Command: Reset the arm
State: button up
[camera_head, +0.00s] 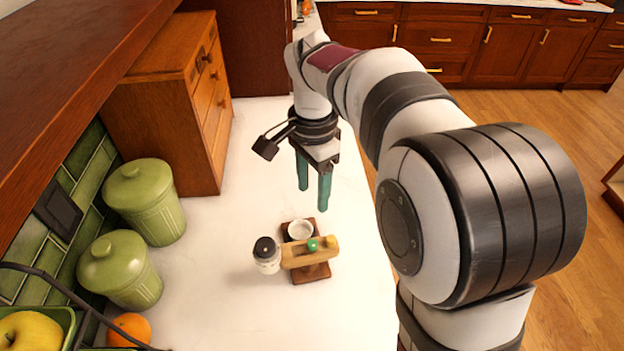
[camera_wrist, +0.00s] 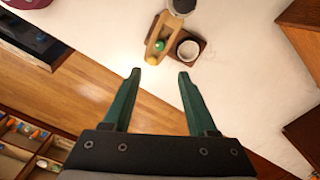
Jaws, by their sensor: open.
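My gripper (camera_head: 314,188) has two green fingers and points down over the white counter. In the wrist view the gripper (camera_wrist: 160,82) shows its fingers well apart with nothing between them. It is above and behind a small wooden rack (camera_head: 309,270), apart from it. The rack has a wooden bar with a green piece and a yellow piece on it, and a small white bowl (camera_head: 300,230) sits at its back. A shaker jar with a dark lid (camera_head: 266,255) stands at the rack's left. The rack also shows in the wrist view (camera_wrist: 157,36).
Two green lidded canisters (camera_head: 146,205) (camera_head: 122,272) stand along the tiled wall. A wooden drawer cabinet (camera_head: 180,110) stands at the back left. An orange (camera_head: 129,330) and a yellow apple (camera_head: 28,333) are at the front left.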

jog(key=s+d+f+n, duration=0.1)
jog(key=s+n, duration=0.1)
jog(key=s, duration=0.6)
jog(key=s+d+f+n+y, duration=0.1)
jog(key=s+n, duration=0.1)
jog(key=s, duration=0.7)
jog(key=s+d+f+n, duration=0.1)
jog(key=s+n, duration=0.1)
jog(key=s, duration=0.7)
jog(key=shift+f+y, duration=0.3)
jog(key=shift+y, duration=0.1)
